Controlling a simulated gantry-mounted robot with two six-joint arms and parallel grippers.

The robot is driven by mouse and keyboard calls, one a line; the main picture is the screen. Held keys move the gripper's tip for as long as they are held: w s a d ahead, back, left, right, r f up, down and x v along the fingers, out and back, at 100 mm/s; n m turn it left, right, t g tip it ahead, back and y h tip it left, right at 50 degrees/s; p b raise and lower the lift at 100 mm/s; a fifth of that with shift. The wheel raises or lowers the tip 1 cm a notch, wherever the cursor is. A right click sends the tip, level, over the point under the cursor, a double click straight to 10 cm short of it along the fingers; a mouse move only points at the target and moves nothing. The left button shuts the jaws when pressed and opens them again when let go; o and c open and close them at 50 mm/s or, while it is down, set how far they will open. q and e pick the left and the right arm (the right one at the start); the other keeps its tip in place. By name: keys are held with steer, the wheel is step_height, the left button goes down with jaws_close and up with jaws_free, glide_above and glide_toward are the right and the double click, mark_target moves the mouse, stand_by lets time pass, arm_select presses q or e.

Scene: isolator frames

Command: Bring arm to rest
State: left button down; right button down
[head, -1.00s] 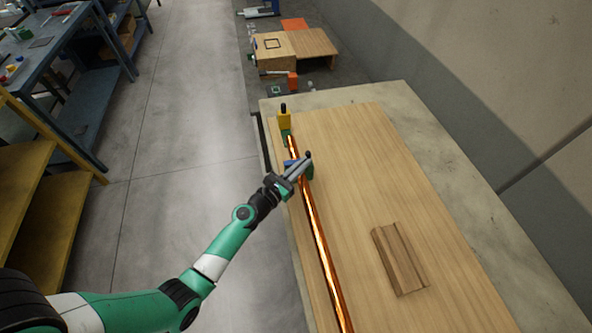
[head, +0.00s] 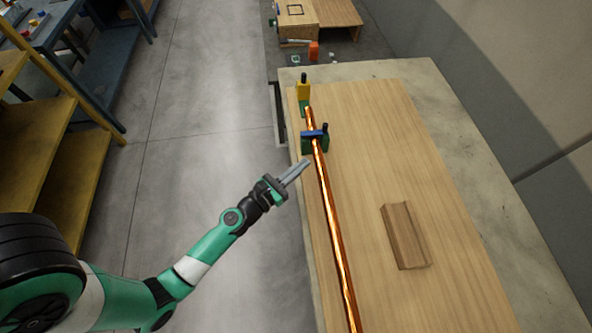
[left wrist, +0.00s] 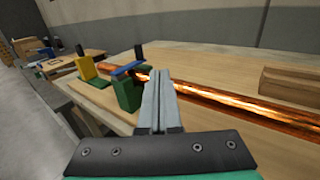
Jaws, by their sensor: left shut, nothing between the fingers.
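My left gripper (head: 293,173) is shut and empty, beside the left edge of the wooden worktop, just left of a long copper pipe (head: 333,230). Its closed fingers also show in the left wrist view (left wrist: 161,105), apart from any other thing as far as I can tell. The copper pipe lies lengthwise along the worktop. Near its far end is a green clamp with a blue top (head: 315,140), which also shows in the left wrist view (left wrist: 128,92). A yellow and green block with a black knob (head: 303,92) stands at the pipe's far end. My right gripper is not in view.
A grooved wooden block (head: 405,236) lies on the wooden board (head: 380,140), right of the pipe. Yellow shelving (head: 85,165) and a blue bench (head: 95,75) stand at the left. The concrete floor (head: 200,110) between is clear.

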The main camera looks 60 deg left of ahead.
arm_select(q)
steer(key=shift+s+d, duration=0.3)
steer(key=shift+s, duration=0.2)
steer(key=shift+s+d, duration=0.25)
steer(key=shift+s, duration=0.25)
